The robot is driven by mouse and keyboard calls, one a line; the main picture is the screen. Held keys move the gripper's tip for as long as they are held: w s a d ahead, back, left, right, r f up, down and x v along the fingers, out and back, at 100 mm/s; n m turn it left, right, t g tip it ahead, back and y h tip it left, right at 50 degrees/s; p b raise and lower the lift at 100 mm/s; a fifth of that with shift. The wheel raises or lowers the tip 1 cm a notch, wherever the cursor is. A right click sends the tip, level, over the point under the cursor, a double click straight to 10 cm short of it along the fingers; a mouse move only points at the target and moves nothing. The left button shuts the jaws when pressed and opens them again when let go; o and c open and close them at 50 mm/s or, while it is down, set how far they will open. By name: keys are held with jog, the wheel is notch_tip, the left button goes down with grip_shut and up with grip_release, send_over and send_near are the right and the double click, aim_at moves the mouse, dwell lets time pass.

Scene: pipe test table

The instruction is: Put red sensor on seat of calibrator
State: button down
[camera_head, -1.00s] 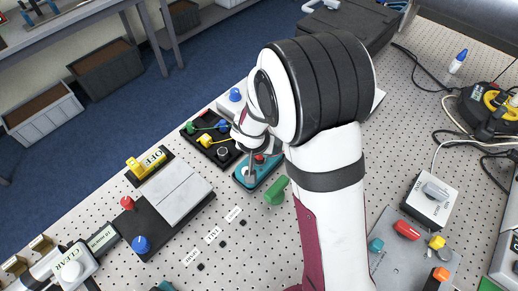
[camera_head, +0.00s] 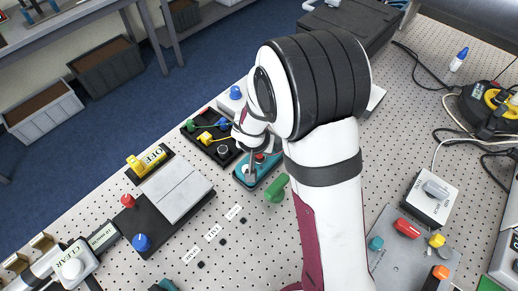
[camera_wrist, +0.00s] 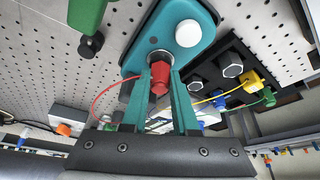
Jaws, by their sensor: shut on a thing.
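The red sensor (camera_wrist: 160,80) is between the fingers of my gripper (camera_wrist: 161,88) in the wrist view, with a thin red cable curving off to the left. The gripper is shut on it. The teal calibrator (camera_wrist: 135,58) has a white round knob (camera_wrist: 188,33) and a metallic round fitting (camera_wrist: 158,56) right at the sensor's end. I cannot tell whether the sensor is seated or just over the fitting. In the head view the calibrator (camera_head: 268,177) shows below my wrist; a small red spot on it is partly hidden, and my fingers are mostly covered.
A black tray (camera_head: 190,132) with yellow and green plugs stands beside the calibrator. A green handle (camera_head: 277,188) is close on its other side. A black panel with red (camera_head: 127,201) and blue (camera_head: 141,242) knobs lies to the left.

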jog(key=shift+s, duration=0.15)
jog(key=c, duration=0.6)
grip_release()
jog(key=v, duration=1.5)
jog(key=shift+r, duration=0.4)
jog(key=shift+s, duration=0.1)
